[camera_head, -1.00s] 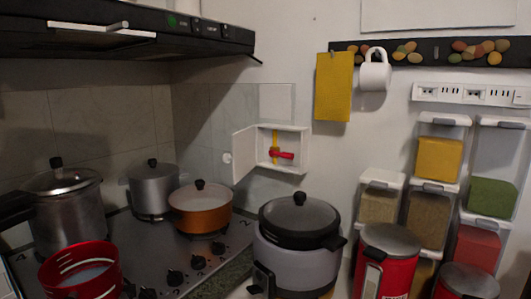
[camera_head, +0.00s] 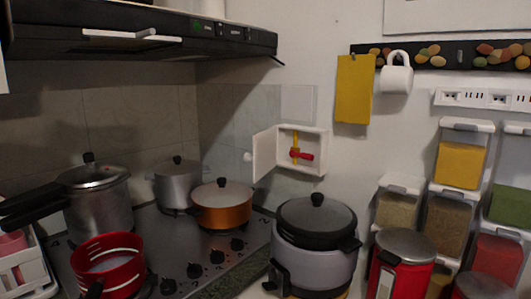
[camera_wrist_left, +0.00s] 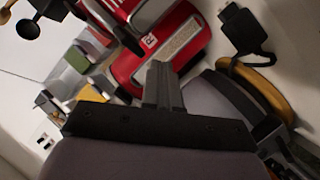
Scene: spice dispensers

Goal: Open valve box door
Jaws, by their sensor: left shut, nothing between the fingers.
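The white valve box (camera_head: 323,152) is on the wall in the head view. Its door (camera_head: 264,152) stands open, swung out to the left. A red valve handle (camera_head: 305,156) on a yellow pipe (camera_head: 295,142) shows inside. A round white knob (camera_head: 247,157) shows at the door's left side. My left gripper (camera_wrist_left: 160,72) is in the left wrist view, its fingers shut together with nothing between them. It is not in the head view, and the valve box is not recognisable in the wrist view. My right gripper is not seen.
A rice cooker (camera_head: 313,262) stands below the valve box. An orange pot (camera_head: 221,207), a grey pot (camera_head: 178,184) and a red pan (camera_head: 108,265) are on the stove at left. A yellow board (camera_head: 353,90) and mug (camera_head: 396,76) hang at right. Red canisters (camera_wrist_left: 168,55) show in the wrist view.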

